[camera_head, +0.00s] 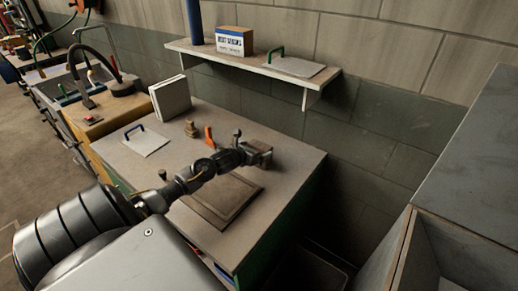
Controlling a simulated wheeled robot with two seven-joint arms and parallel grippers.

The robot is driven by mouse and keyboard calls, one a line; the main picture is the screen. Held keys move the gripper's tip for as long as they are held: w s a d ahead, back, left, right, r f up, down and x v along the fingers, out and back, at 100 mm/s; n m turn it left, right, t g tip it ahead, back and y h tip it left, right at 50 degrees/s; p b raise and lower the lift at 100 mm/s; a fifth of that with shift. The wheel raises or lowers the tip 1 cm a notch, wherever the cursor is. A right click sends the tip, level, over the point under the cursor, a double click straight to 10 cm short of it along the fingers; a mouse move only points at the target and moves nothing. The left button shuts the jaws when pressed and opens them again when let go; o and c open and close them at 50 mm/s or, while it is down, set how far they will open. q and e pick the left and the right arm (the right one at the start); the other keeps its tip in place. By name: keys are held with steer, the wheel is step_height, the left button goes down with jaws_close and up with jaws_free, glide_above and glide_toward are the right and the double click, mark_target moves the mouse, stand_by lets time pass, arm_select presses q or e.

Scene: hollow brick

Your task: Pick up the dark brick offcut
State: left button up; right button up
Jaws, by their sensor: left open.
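My left arm reaches in from the lower left over the grey worktop (285,165). My left gripper (260,152) is at the arm's far end, low over the worktop's back right part, and it is open. A small dark blocky shape shows at the gripper's tip. I cannot tell whether it is the dark brick offcut or part of the gripper. No other brick offcut is clear in this view. My right gripper is not in view.
A brown flat panel (217,207) lies under my left arm. An orange object (209,137), a small brass-coloured piece (191,129) and a white sheet with a blue handle (146,143) lie further left. A wall shelf (275,71) overhangs the back. A grey cabinet (470,165) stands right.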

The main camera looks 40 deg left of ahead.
mark_target(261, 147)
arm_select(q)
steer(key=shift+w+f, duration=0.15)
steer(key=shift+w, duration=0.2)
steer(key=shift+w+a+p, duration=0.1)
steer(key=shift+w+p, duration=0.25)
steer(key=p+x, duration=0.1)
steer(key=x, duration=0.2)
steer(key=shift+w+f, duration=0.1)
steer(key=shift+f, duration=0.05)
steer(key=shift+w+a+f, duration=0.15)
steer(key=shift+w+f, duration=0.15)
steer(key=shift+w, duration=0.2)
steer(key=c, duration=1)
